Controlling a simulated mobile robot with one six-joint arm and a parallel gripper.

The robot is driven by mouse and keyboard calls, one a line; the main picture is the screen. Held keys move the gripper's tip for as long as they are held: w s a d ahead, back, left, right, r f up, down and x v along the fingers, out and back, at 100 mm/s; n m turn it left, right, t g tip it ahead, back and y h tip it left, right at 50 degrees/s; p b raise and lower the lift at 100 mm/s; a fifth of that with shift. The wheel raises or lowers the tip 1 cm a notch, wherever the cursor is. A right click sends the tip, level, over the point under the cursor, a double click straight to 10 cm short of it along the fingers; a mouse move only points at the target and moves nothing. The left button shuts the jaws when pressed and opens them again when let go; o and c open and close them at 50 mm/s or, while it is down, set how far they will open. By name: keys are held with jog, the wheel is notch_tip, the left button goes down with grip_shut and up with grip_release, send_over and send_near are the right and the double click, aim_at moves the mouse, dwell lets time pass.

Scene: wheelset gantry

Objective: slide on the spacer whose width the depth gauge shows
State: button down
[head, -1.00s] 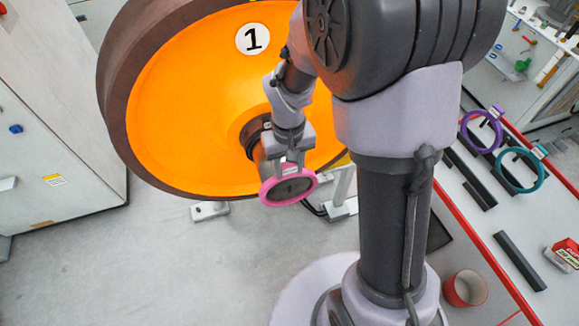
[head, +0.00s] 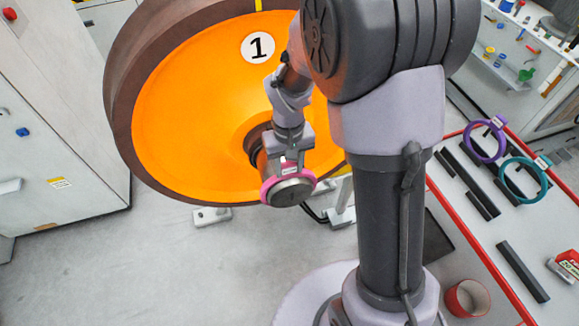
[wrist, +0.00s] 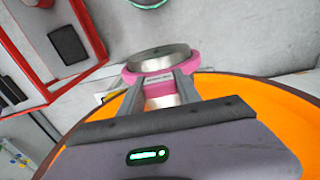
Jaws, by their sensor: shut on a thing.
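My gripper (head: 289,163) is shut on the rim of the pink spacer ring (head: 268,189). The ring is around the grey metal axle end (head: 291,193) of the orange wheel (head: 185,130) marked 1. The axle's round end face sticks out past the ring towards the camera. In the wrist view the pink ring (wrist: 155,89) lies between my two fingers, with the steel axle end (wrist: 158,57) beyond it. A purple ring (head: 471,146) and a teal ring (head: 545,181) stand on the bench at right. I cannot make out the depth gauge or its reading.
The bench (head: 462,205) with a red edge holds black holder bars (head: 522,271) and a red-and-white item (head: 566,263). A red cup-like container (head: 467,298) stands by its front edge. A grey cabinet (head: 60,120) is at left. The floor below the wheel is mostly clear.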

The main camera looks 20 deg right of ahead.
jog(key=shift+w+p, duration=1.7)
jog(key=shift+w, duration=4.2)
jog(key=c, duration=0.8)
grip_release()
jog(key=shift+o, duration=0.2)
notch_tip(320, 180, up, 18)
jog(key=p, duration=0.2)
jog(key=shift+f, duration=0.25)
